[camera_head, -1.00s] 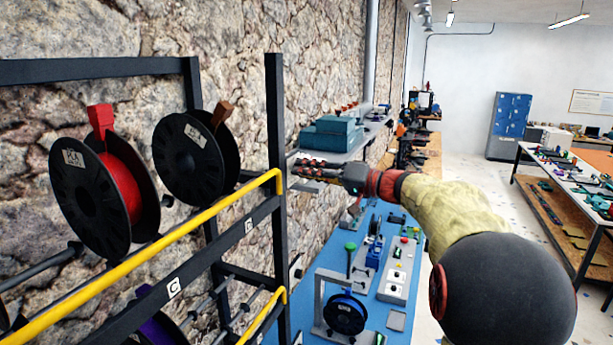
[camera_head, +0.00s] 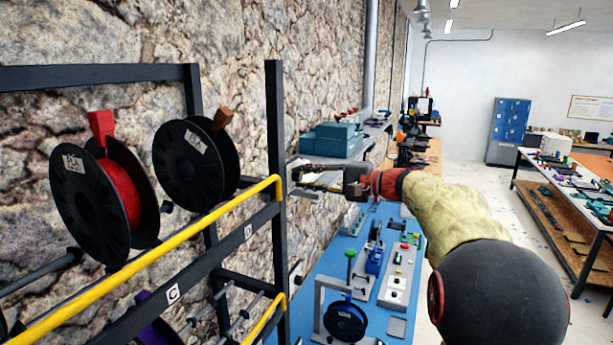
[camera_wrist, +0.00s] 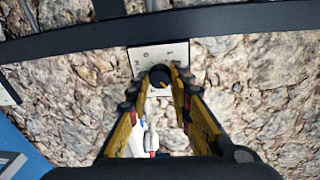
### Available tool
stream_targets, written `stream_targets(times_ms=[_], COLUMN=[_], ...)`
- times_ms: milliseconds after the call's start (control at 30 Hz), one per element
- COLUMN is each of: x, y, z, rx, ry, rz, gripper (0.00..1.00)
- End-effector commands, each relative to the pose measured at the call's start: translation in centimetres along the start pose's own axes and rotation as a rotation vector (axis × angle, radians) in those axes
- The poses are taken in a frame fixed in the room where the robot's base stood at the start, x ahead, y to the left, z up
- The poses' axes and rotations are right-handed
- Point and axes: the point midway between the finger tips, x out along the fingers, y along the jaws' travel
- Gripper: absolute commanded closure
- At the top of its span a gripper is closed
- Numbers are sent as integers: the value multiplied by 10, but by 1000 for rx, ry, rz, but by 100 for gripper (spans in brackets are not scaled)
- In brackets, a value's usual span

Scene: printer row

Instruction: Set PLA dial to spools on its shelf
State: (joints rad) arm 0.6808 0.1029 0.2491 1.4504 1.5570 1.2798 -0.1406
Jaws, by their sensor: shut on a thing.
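In the wrist view, a small black dial (camera_wrist: 159,76) with an orange pointer mark sits on a white plate (camera_wrist: 172,52) on the stone wall. My gripper (camera_wrist: 160,84) is shut on the dial, one fingertip at each side. The markings on the plate are too small to read. In the head view, my gripper (camera_head: 296,176) is beside the rack's upright post, and the dial is hidden. On the rack's upper shelf (camera_head: 205,222) hang two spools: a red-filament spool (camera_head: 88,200) with a red tab, and a dark spool (camera_head: 190,165) with a brown tab. Both have white labels.
A black upright post (camera_head: 275,120) and a yellow rail (camera_head: 150,258) stand close to my gripper. A purple spool (camera_head: 155,332) is lower on the rack. The aisle at right is free.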

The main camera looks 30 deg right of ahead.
Motion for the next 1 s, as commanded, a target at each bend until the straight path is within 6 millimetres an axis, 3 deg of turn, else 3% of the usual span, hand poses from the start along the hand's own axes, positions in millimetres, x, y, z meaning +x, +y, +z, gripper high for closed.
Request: stream_targets(times_ms=[700, 733, 1000], x=[0, 0, 0], y=[-2, -2, -1], z=[0, 0, 0], rx=[73, 73, 73], ry=[-4, -4, -5], rz=[2, 2, 3], gripper=[100, 78, 63])
